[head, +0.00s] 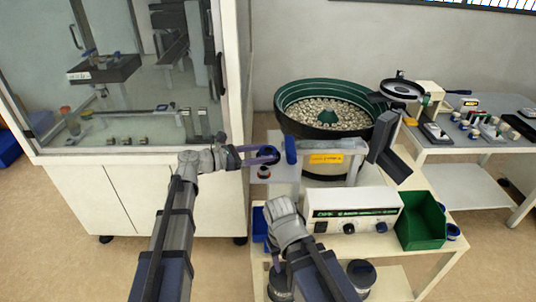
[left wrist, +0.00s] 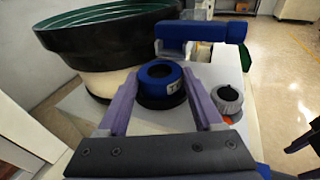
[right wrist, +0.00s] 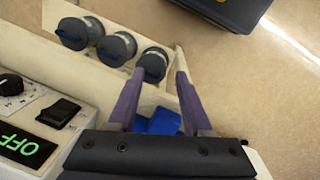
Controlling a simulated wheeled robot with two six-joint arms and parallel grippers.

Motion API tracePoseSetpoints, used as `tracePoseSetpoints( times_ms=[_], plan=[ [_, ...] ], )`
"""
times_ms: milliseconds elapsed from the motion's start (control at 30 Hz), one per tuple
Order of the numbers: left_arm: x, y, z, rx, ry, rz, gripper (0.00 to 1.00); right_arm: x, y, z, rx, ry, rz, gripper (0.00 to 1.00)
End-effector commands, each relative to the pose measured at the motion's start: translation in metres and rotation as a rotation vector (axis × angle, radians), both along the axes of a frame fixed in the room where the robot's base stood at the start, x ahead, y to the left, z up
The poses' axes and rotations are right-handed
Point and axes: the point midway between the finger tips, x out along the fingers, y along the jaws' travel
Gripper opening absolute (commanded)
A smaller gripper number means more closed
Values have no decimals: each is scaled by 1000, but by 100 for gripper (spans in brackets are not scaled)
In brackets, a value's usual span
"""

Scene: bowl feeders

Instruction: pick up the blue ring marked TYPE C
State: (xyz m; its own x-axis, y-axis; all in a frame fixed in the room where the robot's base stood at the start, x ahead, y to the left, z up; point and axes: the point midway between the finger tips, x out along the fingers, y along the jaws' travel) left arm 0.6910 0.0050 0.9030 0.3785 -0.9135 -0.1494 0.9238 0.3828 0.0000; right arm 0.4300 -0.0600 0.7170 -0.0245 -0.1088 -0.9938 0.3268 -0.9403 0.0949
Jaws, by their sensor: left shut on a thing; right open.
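The blue ring (left wrist: 161,78) has a white label whose visible part begins with "T"; the rest cannot be read. In the left wrist view it sits between my left gripper's purple fingers (left wrist: 159,76), above a dark round base. My left gripper (head: 262,155) is shut on the ring, beside the bowl feeder's stand in the head view, where the ring (head: 268,152) is small and partly hidden by the fingers. My right gripper (right wrist: 160,76) is open and empty over the front of the cart.
The bowl feeder (head: 325,108) full of small parts stands behind the ring. A blue bar (left wrist: 188,30) and a grey knob (left wrist: 228,98) are close by. A control box (head: 350,212), a green bin (head: 422,222) and several dark canisters (right wrist: 117,47) lie near my right arm. A glass cabinet (head: 130,120) stands left.

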Motion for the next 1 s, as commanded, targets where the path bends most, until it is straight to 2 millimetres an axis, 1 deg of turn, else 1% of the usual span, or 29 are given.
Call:
tracePoseSetpoints(
  times_ms=[200, 367, 567, 900, 1000],
  plan=[
    [0, 0, 2, 0, 0, 0, 8, 0, 0, 1, 0, 0, 0, 50],
    [0, 0, 10, 0, 0, 0, 8, 0, 0, 9, 0, 0, 0, 50],
    [0, 0, 32, 0, 0, 0, 8, 0, 0, 32, 0, 0, 0, 50],
    [0, 0, 84, 0, 0, 0, 8, 0, 0, 84, 0, 0, 0, 50],
    [0, 0, 95, 0, 0, 0, 8, 0, 0, 95, 0, 0, -1, 50]
  ],
)
